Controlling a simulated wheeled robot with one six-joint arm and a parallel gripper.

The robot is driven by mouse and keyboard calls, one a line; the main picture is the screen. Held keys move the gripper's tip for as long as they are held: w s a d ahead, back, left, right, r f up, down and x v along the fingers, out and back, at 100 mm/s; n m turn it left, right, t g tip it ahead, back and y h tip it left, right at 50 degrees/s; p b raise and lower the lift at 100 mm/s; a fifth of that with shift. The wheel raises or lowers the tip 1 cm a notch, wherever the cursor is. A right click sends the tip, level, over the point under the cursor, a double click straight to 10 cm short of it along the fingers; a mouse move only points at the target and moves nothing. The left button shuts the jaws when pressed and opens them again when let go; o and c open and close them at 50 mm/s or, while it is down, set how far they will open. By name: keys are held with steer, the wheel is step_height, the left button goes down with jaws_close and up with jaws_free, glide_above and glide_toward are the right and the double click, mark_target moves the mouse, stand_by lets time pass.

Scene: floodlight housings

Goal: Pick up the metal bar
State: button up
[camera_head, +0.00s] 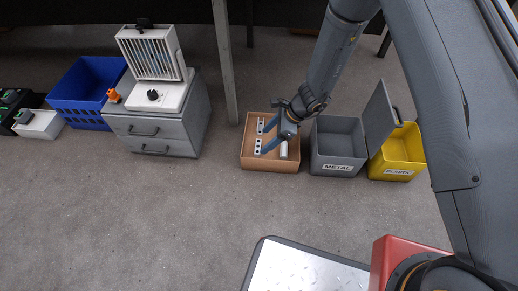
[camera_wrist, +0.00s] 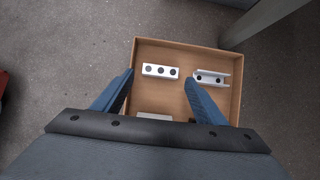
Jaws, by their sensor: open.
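A shallow brown box (camera_head: 248,165) stands on the floor with several silver metal pieces in it. In the wrist view, a bar with dark holes (camera_wrist: 160,71) lies between and beyond my fingertips. A channel-shaped piece with holes (camera_wrist: 212,78) lies to its right, near the box's right wall. A third metal piece (camera_wrist: 154,116) is partly hidden by my gripper's body. In the head view, a holed bar (camera_head: 258,146) and a plain light piece (camera_head: 283,150) show in the box. My gripper (camera_wrist: 158,80) is open, blue fingers apart above the box, with nothing held.
A grey bin labelled METAL (camera_head: 338,152) and a yellow bin labelled PLASTIC (camera_head: 398,160) stand right of the box, with a raised grey panel (camera_head: 379,118) between them. A grey drawer cabinet (camera_head: 153,133) and blue crate (camera_head: 82,96) stand left. A table leg (camera_head: 226,70) rises behind the box.

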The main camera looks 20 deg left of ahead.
mark_target(258, 146)
steer(key=shift+b+x, duration=1.85)
steer(key=shift+x, duration=0.9)
steer(key=shift+w, duration=0.1)
steer(key=shift+c, duration=0.2)
steer(key=c, duration=0.8)
steer(key=shift+r, duration=0.1)
